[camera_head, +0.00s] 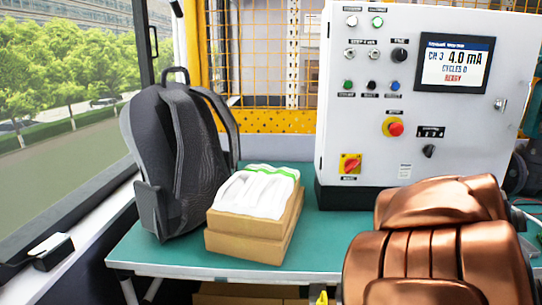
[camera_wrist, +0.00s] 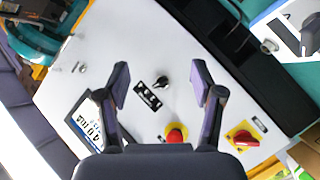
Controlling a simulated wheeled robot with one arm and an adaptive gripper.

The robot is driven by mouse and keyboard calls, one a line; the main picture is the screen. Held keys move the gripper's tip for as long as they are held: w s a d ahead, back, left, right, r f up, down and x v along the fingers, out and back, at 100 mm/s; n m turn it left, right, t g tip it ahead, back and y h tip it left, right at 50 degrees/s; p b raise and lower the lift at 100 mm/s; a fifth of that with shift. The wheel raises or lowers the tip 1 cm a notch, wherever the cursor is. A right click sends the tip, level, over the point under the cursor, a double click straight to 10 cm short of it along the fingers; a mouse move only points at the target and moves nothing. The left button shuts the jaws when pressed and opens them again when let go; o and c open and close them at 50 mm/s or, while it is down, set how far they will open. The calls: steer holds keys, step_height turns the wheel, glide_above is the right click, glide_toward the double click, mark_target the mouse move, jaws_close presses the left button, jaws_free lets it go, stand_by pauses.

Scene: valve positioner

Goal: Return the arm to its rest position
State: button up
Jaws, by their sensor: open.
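My gripper (camera_wrist: 160,72) shows in the wrist view, with its two dark fingers spread apart and nothing between them. It faces the front panel of the white control cabinet (camera_wrist: 75,88), which appears rotated there; a black knob (camera_wrist: 163,81) shows between the fingers. I cannot tell the exact distance to the panel. In the head view, copper-coloured covers of my arm (camera_head: 440,255) fill the lower right in front of the cabinet (camera_head: 335,110); my gripper is not visible there. The cabinet's display (camera_head: 455,63) reads CH 3, 4.0 mA, CYCLES 0 and what looks like READY.
On the green table (camera_head: 170,255) stand a grey backpack (camera_head: 180,150) and cardboard boxes (camera_head: 245,245) topped with white packets (camera_head: 255,195). The panel carries a red emergency button (camera_head: 395,128) and a red-yellow rotary switch (camera_head: 350,163). A yellow mesh fence (camera_head: 265,60) stands behind; a window is left.

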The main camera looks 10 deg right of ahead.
steer(key=s+a+f+g+y, duration=0.1)
steer(key=a+f, duration=0.1)
steer(key=s+a+f+m+g, duration=0.1)
steer(key=a+f, duration=0.2)
steer(key=s+a+f+g+y, duration=0.1)
steer(key=a+f, duration=0.1)
steer(key=f, duration=0.1)
steer(key=shift+a+f+m+y, duration=0.1)
steer(key=shift+a+m+y, duration=0.2)
steer(key=shift+m, duration=0.1)
steer(key=s+a+f+g+y, duration=0.3)
steer(key=s+a+f, duration=0.3)
steer(key=a, duration=0.4)
steer(key=s+a+f+g+y, duration=0.35)
steer(key=s+a+f, duration=0.25)
steer(key=a, duration=0.4)
steer(key=s+a+f+n+g+y, duration=0.1)
steer(key=s+a+n+g+y, duration=0.15)
steer(key=s+a, duration=0.75)
step_height(320, 180, up, 23)
steer(key=s+p, duration=0.1)
steer(key=p, duration=2.1)
steer(key=shift+s+d+m, duration=0.3)
steer(key=shift+d+m, duration=0.05)
